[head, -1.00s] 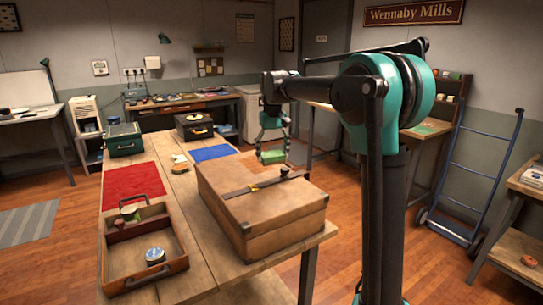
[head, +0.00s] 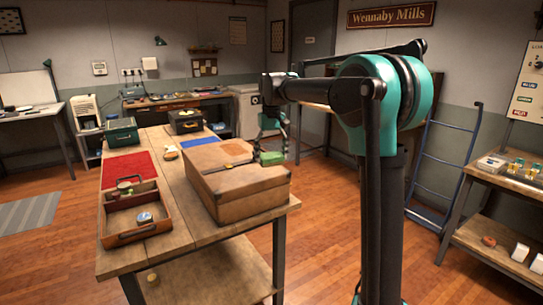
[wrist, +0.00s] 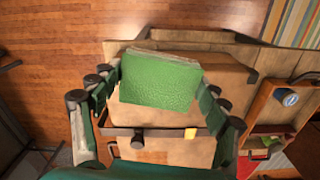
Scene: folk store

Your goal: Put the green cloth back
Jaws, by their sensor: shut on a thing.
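The green cloth (head: 271,158), a folded block, is held by my gripper (head: 272,142). In the wrist view the green cloth (wrist: 160,80) sits between the two fingers of my gripper (wrist: 160,88), which are shut on its sides. In the head view it appears at the far right corner of a large tan case (head: 235,200). In the wrist view the tan case (wrist: 165,150) lies behind and below the cloth. I cannot tell whether the cloth touches the case. The case is closed, with a dark strap across its lid.
The wooden table (head: 185,232) carries an open brown tray (head: 165,226), a red cloth (head: 128,168), a blue cloth (head: 200,150), a green box (head: 121,132) and a black case (head: 186,121). A blue hand truck (head: 440,165) and a side table (head: 500,185) stand right. Floor between is clear.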

